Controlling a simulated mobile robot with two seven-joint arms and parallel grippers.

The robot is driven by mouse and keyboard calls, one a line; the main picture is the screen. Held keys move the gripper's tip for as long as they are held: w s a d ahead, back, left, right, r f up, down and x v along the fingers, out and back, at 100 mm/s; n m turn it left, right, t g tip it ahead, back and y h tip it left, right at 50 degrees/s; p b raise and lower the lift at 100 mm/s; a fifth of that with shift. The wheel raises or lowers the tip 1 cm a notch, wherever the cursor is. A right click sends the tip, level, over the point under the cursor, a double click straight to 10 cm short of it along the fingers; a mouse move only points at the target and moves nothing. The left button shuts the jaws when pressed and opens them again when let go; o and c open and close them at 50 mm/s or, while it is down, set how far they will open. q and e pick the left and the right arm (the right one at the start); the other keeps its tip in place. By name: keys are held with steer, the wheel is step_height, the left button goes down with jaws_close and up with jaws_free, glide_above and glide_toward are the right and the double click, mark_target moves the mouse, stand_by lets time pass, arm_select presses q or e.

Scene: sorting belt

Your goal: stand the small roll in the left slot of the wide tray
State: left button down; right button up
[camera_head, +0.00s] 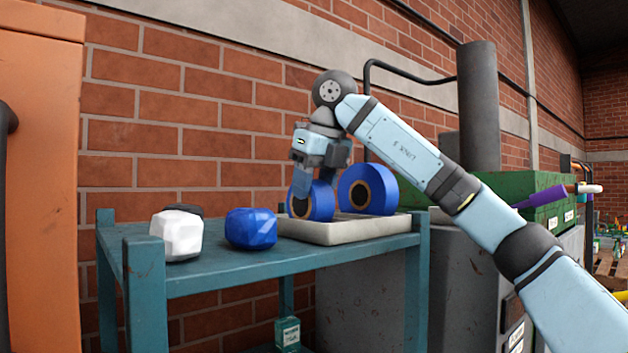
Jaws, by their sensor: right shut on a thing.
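The small blue roll (322,203) stands upright on its edge at the left side of the wide tray (345,232), a pale shallow tray on the blue table. My right gripper (312,190) comes down from above and is shut on the small roll, covering part of it. Whether the roll's bottom touches the tray floor is hidden behind the tray's front wall. A larger blue roll (377,189) stands upright in the tray to the right of the small one. My left gripper is not in view.
A blue wrapped lump (251,228) and a white one (178,233), with a dark thing behind it, sit on the table (210,272) left of the tray. A brick wall (200,100) is close behind. Green crates (520,195) stand at the right. An orange cabinet (40,180) is at the left.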

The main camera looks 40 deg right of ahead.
steer(key=shift+f+b, duration=0.4)
steer(key=shift+f, duration=0.2)
stand_by(0.3)
steer(key=o, duration=1.1)
steer(key=v, duration=1.4)
steer(key=shift+p, duration=0.35)
steer(key=shift+w+f, duration=0.1)
